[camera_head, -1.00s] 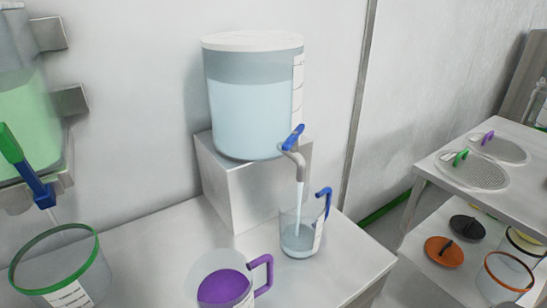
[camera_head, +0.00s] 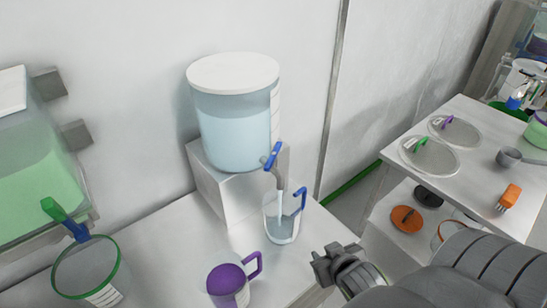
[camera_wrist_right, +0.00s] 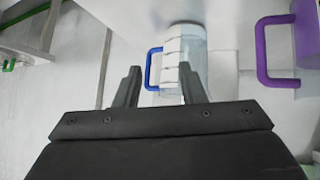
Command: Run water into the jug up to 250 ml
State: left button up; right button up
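The clear jug with a blue handle (camera_head: 283,228) stands upright on the bench under the grey spout of the water tank's tap (camera_head: 278,172). The tap's blue lever (camera_head: 271,155) is tilted, and a pale stream seems to fall into the jug. Water is in the jug's lower part; I cannot read the level against its marks. My right gripper (camera_head: 338,268) is open and empty, to the right of and nearer than the jug. In the right wrist view the jug (camera_wrist_right: 190,42) and its white label strip show beyond the parted fingers (camera_wrist_right: 160,85). My left gripper is not in view.
The water tank (camera_head: 235,125) sits on a metal block (camera_head: 225,190). A purple jug (camera_head: 228,280) stands in front, close to the blue-handled jug. A green-rimmed vessel (camera_head: 88,272) is under the green tank's tap at left. A side table (camera_head: 480,165) holds mesh lids and tools.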

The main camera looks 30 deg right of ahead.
jog(key=w+r+t, duration=0.5)
jog(key=r, duration=0.2)
jog(key=t, duration=0.4)
send_near(275, 165)
jog(key=shift+y, duration=0.4)
jog(key=w+p, duration=0.1)
jog(key=w, duration=0.2)
jog(key=w+d+p, duration=0.1)
jog(key=w+p, duration=0.1)
jog(key=w, duration=0.1)
jog(key=w+d+p, duration=0.1)
jog(key=w, duration=0.2)
jog(key=shift+w+r+p, duration=0.1)
jog(key=shift+w+p, duration=0.1)
jog(key=shift+p, duration=0.15)
jog(key=shift+w, duration=0.7)
